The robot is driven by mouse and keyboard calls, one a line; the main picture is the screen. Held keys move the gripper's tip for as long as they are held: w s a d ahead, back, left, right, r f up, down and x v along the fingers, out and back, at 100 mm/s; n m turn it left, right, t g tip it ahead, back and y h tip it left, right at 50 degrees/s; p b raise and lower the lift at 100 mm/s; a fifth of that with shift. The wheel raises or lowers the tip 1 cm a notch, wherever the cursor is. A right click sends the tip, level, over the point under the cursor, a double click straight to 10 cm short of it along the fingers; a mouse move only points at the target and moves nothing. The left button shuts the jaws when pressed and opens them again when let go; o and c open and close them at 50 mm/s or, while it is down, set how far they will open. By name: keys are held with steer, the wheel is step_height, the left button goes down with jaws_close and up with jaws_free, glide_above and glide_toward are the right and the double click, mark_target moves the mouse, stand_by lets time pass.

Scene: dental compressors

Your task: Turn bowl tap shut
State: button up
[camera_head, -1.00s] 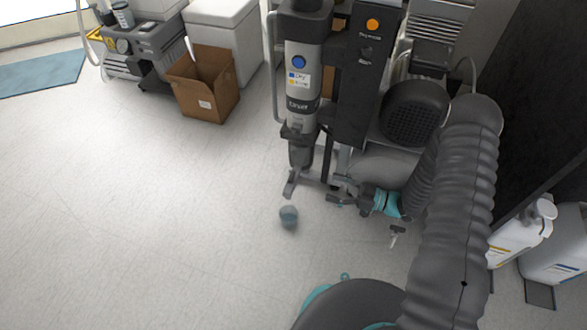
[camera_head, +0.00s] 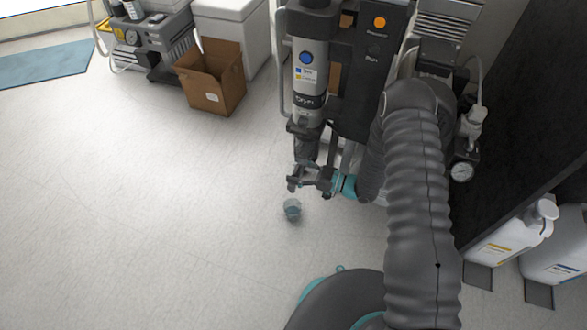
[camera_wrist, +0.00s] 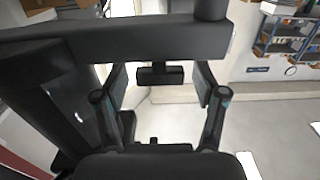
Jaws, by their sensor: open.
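The grey filter column (camera_head: 309,75) with a blue round badge stands upright on the compressor unit. Its dark lower bowl (camera_head: 306,140) sits above my gripper (camera_head: 299,178). My gripper is open at the bowl's lower end in the head view. The tap itself cannot be made out there. In the wrist view, a dark T-shaped piece (camera_wrist: 160,75), likely the tap handle, shows between the two spread fingers of my gripper (camera_wrist: 161,80). Gaps show on both sides of it, and I cannot tell its depth relative to the fingertips.
A small clear cup (camera_head: 292,210) with bluish content stands on the floor just below my gripper. A dark control panel (camera_head: 371,70) is right of the column. A pressure gauge (camera_head: 462,172) and white jugs (camera_head: 510,235) are at right. An open cardboard box (camera_head: 212,85) is behind left.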

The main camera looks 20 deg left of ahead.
steer(key=shift+a, duration=0.15)
steer(key=shift+c, duration=0.3)
steer(key=c, duration=1.1)
